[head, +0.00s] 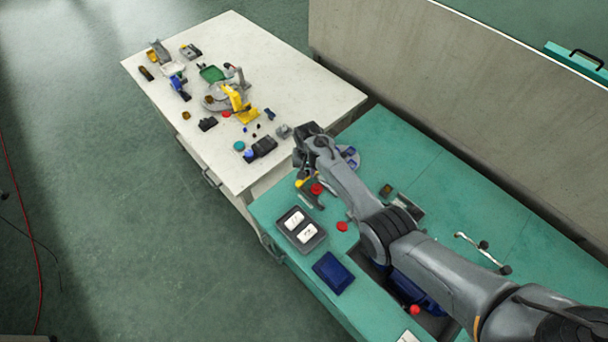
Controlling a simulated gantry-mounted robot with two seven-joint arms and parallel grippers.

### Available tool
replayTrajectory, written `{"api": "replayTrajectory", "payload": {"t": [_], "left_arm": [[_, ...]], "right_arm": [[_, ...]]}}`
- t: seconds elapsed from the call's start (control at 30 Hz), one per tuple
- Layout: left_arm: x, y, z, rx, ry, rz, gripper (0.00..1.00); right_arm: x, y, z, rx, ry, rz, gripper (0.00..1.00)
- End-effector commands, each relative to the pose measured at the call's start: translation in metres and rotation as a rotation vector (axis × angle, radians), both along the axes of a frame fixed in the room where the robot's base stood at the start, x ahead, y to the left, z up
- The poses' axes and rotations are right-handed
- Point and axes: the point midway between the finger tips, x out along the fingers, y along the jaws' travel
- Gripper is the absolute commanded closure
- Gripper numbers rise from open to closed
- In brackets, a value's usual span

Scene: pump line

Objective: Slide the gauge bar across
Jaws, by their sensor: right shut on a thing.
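The gripper is small and dark here. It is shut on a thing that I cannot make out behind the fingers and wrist. I cannot pick out the gauge bar for certain. My left gripper is not in view.
The green bench (405,143) holds a dark tray with two white items (300,230), a blue box (334,273) and red knobs. A wall (470,90) stands behind.

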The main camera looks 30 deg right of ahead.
Motion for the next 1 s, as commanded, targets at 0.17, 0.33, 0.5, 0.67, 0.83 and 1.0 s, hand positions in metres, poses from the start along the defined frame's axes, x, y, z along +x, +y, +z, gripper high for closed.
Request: {"api": "replayTrajectory", "payload": {"t": [0.17,0.33,0.5,0.67,0.83,1.0], "left_arm": [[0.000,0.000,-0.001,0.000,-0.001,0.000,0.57],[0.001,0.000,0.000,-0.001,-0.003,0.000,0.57],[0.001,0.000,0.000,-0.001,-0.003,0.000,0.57],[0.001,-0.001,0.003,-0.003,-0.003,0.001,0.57],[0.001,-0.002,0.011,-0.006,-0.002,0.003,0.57],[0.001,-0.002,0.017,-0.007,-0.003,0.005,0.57]], "right_arm": [[0.001,0.000,-0.002,0.000,-0.006,-0.001,0.63],[0.001,0.001,-0.002,0.000,-0.004,0.000,0.50],[0.000,0.001,-0.001,0.000,-0.004,0.000,0.50],[0.001,0.001,0.006,0.000,-0.004,0.000,0.50],[0.001,0.001,0.029,0.000,-0.006,0.000,0.50],[0.001,0.001,0.059,0.000,-0.007,0.001,0.50]]}}
